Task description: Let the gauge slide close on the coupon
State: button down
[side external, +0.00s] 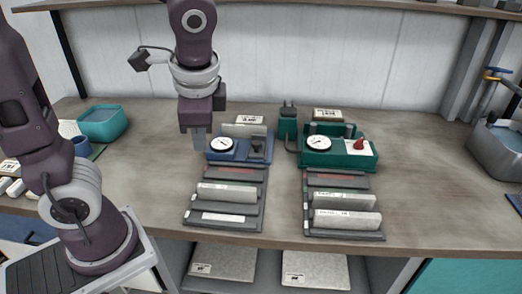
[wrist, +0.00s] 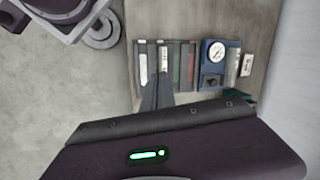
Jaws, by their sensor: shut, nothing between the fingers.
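A blue gauge (side external: 256,157) with a round white dial (side external: 222,144) and a dark knob or block (side external: 257,146) stands on the bench. It also shows in the wrist view (wrist: 212,76). A pale grey bar that looks like a coupon (side external: 243,130) lies along its back side; it also shows in the wrist view (wrist: 232,66). I cannot tell whether the slide touches it. My gripper (side external: 200,147) is shut and empty, pointing down at the left of the blue gauge's dial. Its fingers (wrist: 160,77) also show in the wrist view, overlapping the rack.
A green gauge (side external: 350,158) with a red knob stands to the right. Racks (side external: 212,227) and (side external: 343,236) hold grey coupons (side external: 226,193) in front of the gauges. A teal bin (side external: 102,122) stands at the left, a grey basin (side external: 497,151) at the right.

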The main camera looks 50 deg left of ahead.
aim_at(258, 146)
jog(key=w+d+f+m+t+y, duration=0.1)
jog(key=w+f+m+y, duration=0.3)
jog(key=w+f+m, duration=0.1)
jog(key=w+d+f+m+t+y, duration=0.1)
jog(key=w+f+m+y, duration=0.3)
jog(key=w+f+m, duration=0.1)
jog(key=w+d+f+m+t+y, duration=0.1)
jog(key=w+f+m+y, duration=0.2)
jog(key=w+f+m, duration=0.2)
jog(key=shift+w+d+f+t+y, duration=0.2)
jog(key=shift+w+f, duration=0.3)
jog(key=shift+w, duration=0.3)
jog(key=shift+w+d+f+t+y, duration=0.2)
jog(key=shift+w+f, duration=0.3)
jog(key=shift+w, duration=0.25)
jog(key=shift+w+a+f, duration=0.1)
jog(key=shift+w+f, duration=0.05)
jog(key=x, duration=1.3)
jog(key=shift+w+a, duration=0.15)
jog(key=shift+a, duration=0.25)
